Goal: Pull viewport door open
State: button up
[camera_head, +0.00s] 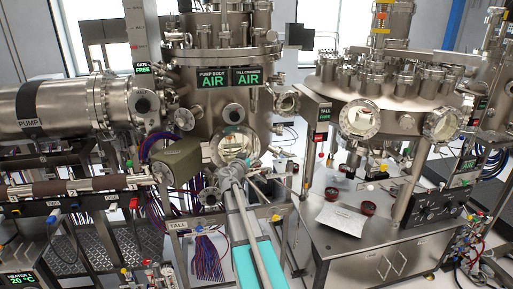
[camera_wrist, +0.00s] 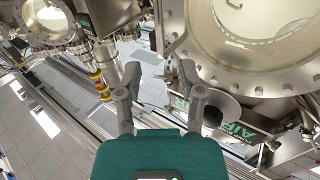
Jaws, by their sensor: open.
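In the wrist view my gripper (camera_wrist: 160,75) is open, with its two grey fingers apart and nothing between them. A large round viewport (camera_wrist: 262,35) with a bolted metal rim fills the upper right, to the right of the fingers. A short dark metal cylinder (camera_wrist: 218,112) lies beside the right finger, below that rim; I cannot tell whether they touch. In the head view a round viewport (camera_head: 236,150) sits low on the tall chamber (camera_head: 225,55), and it looks shut. I cannot clearly pick out the gripper's fingers in the head view.
In the head view, a wide chamber at the right carries two more viewports (camera_head: 360,119) (camera_head: 442,124). A steel bench with a paper sheet (camera_head: 341,219) stands below it. The pump cylinder (camera_head: 50,108) is at the left. In the wrist view, tiled floor (camera_wrist: 60,125) shows at the lower left.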

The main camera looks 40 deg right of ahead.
jog(key=x, duration=0.8)
grip_shut()
dwell(0.4)
